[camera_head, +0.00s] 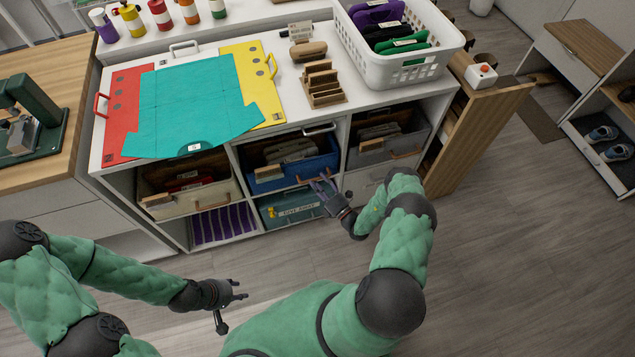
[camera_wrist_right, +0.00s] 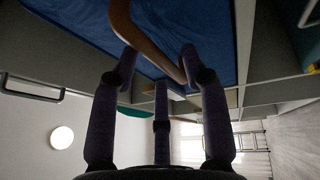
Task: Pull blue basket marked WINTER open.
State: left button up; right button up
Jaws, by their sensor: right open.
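The blue basket (camera_head: 288,181) sits in the upper middle cubby, with a wooden tag and tan contents; no WINTER marking is readable. In the right wrist view its blue front (camera_wrist_right: 200,22) fills the top. A curved tan handle (camera_wrist_right: 148,42) on it reaches between the fingers of my right gripper (camera_wrist_right: 160,72). That gripper is open at the basket's front, and it also shows in the head view (camera_head: 326,190). I cannot tell whether a finger touches the handle. My left gripper (camera_head: 238,297) appears open and empty, over the floor left of my body.
A cream basket (camera_head: 190,203) and a grey basket (camera_head: 388,150) flank the blue one. A teal bin (camera_head: 290,208) lies below it. The floor in front is clear.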

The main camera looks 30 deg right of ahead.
pick_arm(q)
jog(key=shift+f, duration=0.1)
pick_arm(e)
jog(key=shift+w+a+r, duration=0.1)
jog(key=shift+w, duration=0.4)
grip_shut()
jog(key=shift+s, duration=0.1)
